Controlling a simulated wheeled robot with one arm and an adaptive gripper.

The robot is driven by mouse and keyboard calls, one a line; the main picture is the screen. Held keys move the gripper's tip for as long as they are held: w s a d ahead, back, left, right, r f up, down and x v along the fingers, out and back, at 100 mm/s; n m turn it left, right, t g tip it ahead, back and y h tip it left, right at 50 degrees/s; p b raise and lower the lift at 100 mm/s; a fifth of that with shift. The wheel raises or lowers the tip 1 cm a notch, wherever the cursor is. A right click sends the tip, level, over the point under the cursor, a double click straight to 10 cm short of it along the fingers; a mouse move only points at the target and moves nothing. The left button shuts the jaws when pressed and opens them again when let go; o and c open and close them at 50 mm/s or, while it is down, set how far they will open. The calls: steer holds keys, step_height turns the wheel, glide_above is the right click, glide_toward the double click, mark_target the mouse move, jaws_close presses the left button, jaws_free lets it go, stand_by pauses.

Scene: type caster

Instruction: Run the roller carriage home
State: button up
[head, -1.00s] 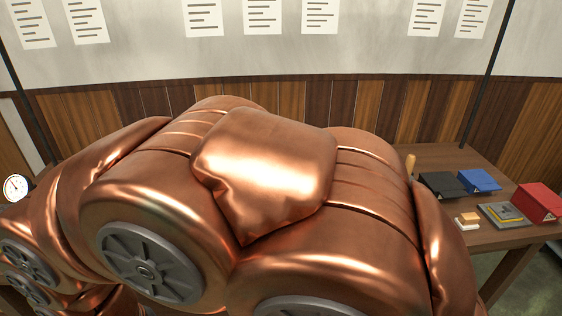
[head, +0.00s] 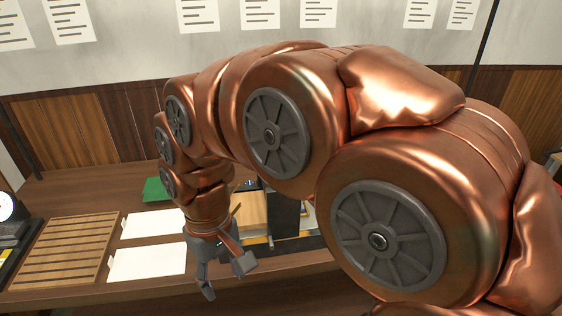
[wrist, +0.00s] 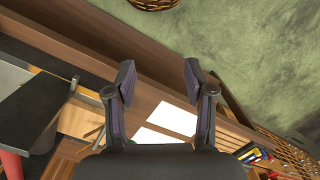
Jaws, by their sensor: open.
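My gripper (head: 226,276) is open and empty, pointing down near the front edge of the workbench (head: 150,287). In the wrist view, its two fingers (wrist: 158,82) stand apart with the bench edge beyond. A black upright panel (head: 284,216) stands just right of the gripper, with a pale wooden block (head: 251,210) beside it. A dark machine part (wrist: 30,115) with a grey plate (wrist: 12,76) shows at the left of the wrist view. My arm hides much of this area, and I cannot tell which part is the roller carriage.
A slatted wooden rack (head: 66,250) and two white sheets (head: 150,224) lie left of the gripper. A green object (head: 156,190) sits behind them. A dial gauge (head: 5,208) stands at the far left. The wrist view shows green floor (wrist: 245,50) and a basket (wrist: 153,4).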

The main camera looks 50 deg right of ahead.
steer(key=w+d+r+m+t+y, duration=0.1)
steer(key=w+d+r+m, duration=0.15)
steer(key=w+d, duration=0.45)
steer(key=w+d+r+m, duration=0.1)
steer(key=w+d+r, duration=0.3)
steer(key=w+d, duration=0.3)
steer(key=d+r+m+t, duration=0.2)
steer(key=d+m, duration=0.1)
steer(key=d, duration=1.5)
steer(key=shift+p+x, duration=1.1)
steer(key=shift+x, duration=2.85)
steer(key=shift+a, duration=0.15)
steer(key=shift+w, duration=0.1)
jaws_close()
